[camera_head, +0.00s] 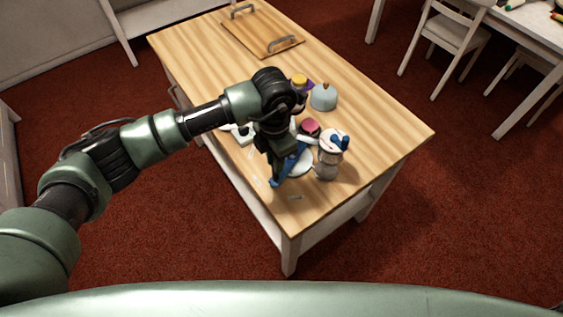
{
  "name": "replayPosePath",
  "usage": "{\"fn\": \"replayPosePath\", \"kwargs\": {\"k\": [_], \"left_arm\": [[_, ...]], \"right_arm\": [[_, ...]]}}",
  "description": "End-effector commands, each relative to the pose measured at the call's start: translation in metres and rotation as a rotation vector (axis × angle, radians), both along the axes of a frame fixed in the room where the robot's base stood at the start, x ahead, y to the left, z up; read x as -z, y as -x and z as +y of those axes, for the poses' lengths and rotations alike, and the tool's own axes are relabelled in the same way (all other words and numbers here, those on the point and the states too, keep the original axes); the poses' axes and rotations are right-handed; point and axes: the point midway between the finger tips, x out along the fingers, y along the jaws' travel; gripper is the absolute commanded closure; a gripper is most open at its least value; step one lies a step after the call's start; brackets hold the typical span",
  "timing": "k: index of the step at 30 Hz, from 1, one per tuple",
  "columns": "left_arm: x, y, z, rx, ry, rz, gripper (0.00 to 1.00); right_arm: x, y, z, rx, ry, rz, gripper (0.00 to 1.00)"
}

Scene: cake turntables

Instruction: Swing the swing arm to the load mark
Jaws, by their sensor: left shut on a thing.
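My left gripper (276,181) reaches down over the front part of the wooden table. It is shut on a blue part that I take to be the swing arm (298,158); my gripper hides much of it. A white round plate (302,168) shows partly beside and behind my gripper. My right gripper is not in view.
A pink round item (310,127), a blue-grey dome (323,97) and a yellow-topped item (299,80) stand behind the plate. A wooden board (262,35) with metal handles lies at the table's far end. The table's right side (385,125) is clear.

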Motion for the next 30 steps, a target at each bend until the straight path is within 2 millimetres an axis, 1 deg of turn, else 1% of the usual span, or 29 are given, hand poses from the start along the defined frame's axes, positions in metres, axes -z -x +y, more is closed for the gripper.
{"fn": "replayPosePath", "kwargs": {"k": [1,13,25,30], "left_arm": [[-0.004,-0.004,0.001,-0.001,0.007,-0.01,1.0],[-0.004,-0.006,0.003,0.0,0.008,-0.009,1.0],[-0.003,-0.022,0.021,-0.001,0.009,-0.011,1.0],[-0.004,-0.024,0.022,0.001,0.01,-0.01,1.0]], "right_arm": [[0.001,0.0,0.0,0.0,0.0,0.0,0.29],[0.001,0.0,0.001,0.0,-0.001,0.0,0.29],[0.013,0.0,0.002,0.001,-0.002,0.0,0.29],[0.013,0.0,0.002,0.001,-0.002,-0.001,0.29]]}}
